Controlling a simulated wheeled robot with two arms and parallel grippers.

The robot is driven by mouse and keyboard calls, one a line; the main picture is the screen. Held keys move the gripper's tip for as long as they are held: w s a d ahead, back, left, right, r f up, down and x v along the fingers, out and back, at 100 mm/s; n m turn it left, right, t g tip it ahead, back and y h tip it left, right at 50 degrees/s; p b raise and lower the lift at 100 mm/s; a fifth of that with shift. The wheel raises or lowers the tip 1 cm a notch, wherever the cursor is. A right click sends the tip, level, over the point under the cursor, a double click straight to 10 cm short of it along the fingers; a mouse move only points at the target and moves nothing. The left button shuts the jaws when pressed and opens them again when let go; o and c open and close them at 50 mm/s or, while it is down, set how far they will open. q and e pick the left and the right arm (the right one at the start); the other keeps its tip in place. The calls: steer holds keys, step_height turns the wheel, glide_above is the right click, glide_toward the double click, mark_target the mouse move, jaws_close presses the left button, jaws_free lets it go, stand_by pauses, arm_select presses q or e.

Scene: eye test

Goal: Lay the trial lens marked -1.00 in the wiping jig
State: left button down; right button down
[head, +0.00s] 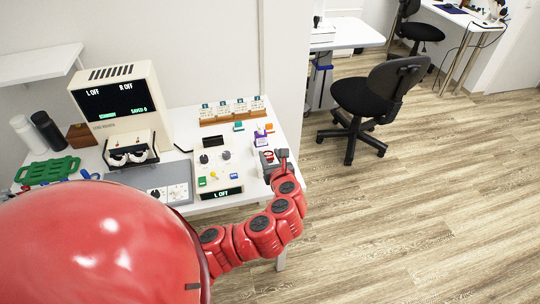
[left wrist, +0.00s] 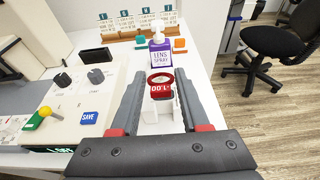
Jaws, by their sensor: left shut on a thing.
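My left gripper (head: 275,155) is at the right front of the white table. In the left wrist view its fingertips (left wrist: 161,82) are closed on the red-rimmed trial lens (left wrist: 160,92), whose tab reads -1.00 upside down. The lens also shows as a small red spot in the head view (head: 268,155). A white stand (left wrist: 160,118), which may be the wiping jig, shows below the lens between the fingers. I cannot tell whether the lens touches it. My right gripper is not in view.
A purple lens spray bottle (left wrist: 160,48) stands just behind the lens. A control box (head: 214,172) with knobs and buttons is to the left. A rack of cards (head: 232,111) stands at the back. Open floor and a black chair (head: 375,95) lie to the right.

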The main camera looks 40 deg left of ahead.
arm_select(q)
steer(key=shift+f+b, duration=1.3)
steer(key=shift+f, duration=0.25)
steer(key=shift+p, duration=0.5)
steer(key=shift+f, duration=0.2)
steer(key=shift+c, duration=1.6)
jaws_free()
